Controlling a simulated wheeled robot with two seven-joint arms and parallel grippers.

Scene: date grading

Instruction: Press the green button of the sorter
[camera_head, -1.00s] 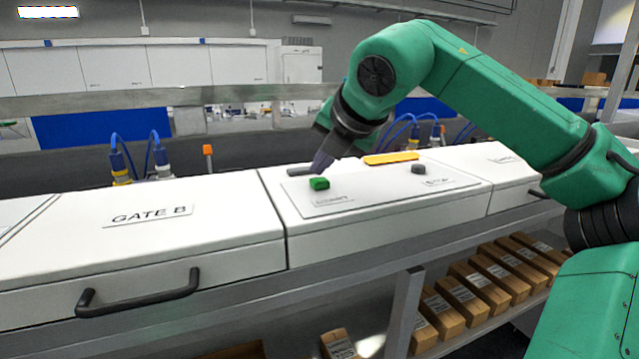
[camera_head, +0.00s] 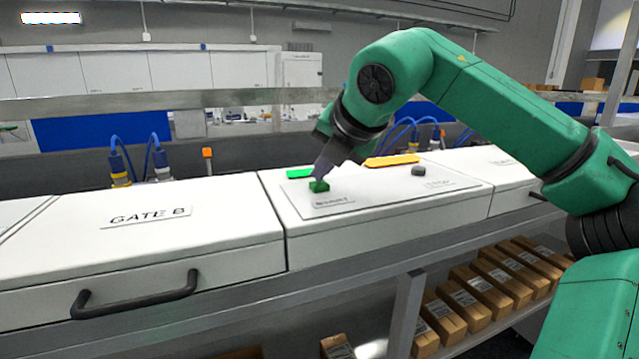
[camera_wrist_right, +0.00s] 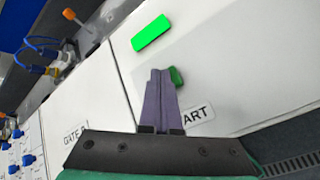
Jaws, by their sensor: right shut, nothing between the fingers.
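The green button (camera_head: 319,187) sits on the raised panel (camera_head: 395,194) of the white sorter, above a small label plate. My right gripper (camera_head: 318,178) is shut and empty, and its fingertips are at the top of the button, seemingly touching it. In the right wrist view the shut fingers (camera_wrist_right: 160,75) lie beside the green button (camera_wrist_right: 176,77) and hide part of it. A flat indicator bar (camera_head: 300,174) behind the button glows bright green. It also shows in the right wrist view (camera_wrist_right: 151,33). My left gripper is not in view.
A yellow bar (camera_head: 391,160) and a dark grey button (camera_head: 418,171) are to the right on the sorter. The GATE B lid (camera_head: 150,235) with a black handle (camera_head: 137,296) is at the left. Several brown boxes (camera_head: 460,300) stand on a shelf below.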

